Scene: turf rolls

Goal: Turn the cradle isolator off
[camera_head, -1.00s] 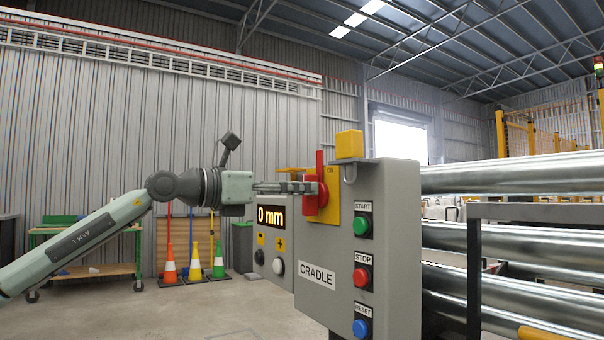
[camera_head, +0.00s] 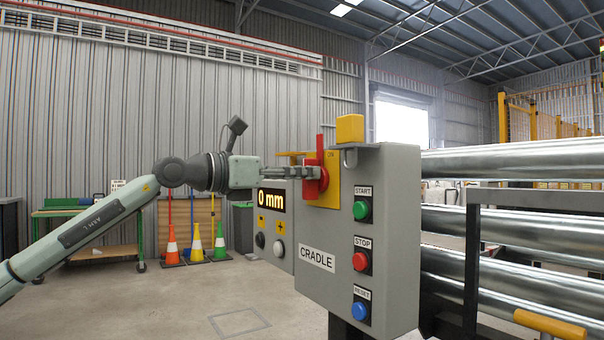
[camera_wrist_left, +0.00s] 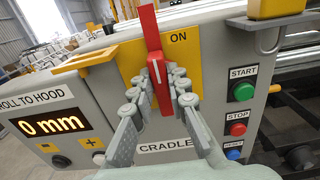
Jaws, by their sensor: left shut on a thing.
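The cradle isolator is a red rotary handle (camera_head: 321,158) on a yellow plate (camera_head: 332,189) on the front of a grey box labelled CRADLE (camera_head: 398,210). The handle stands upright, its white mark up near the word ON on the plate. My left gripper (camera_head: 312,172) comes in from the left and is shut on the handle. In the left wrist view its fingers (camera_wrist_left: 160,88) lie on both sides of the red handle (camera_wrist_left: 152,35). My right gripper is not in view.
The box carries a green START button (camera_head: 361,210), a red STOP button (camera_head: 360,261) and a blue RESET button (camera_head: 360,311). A yellow padlock-like block (camera_head: 350,128) sits on top. A display reading 0 mm (camera_head: 271,200) stands left. Steel rollers (camera_head: 520,162) lie right.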

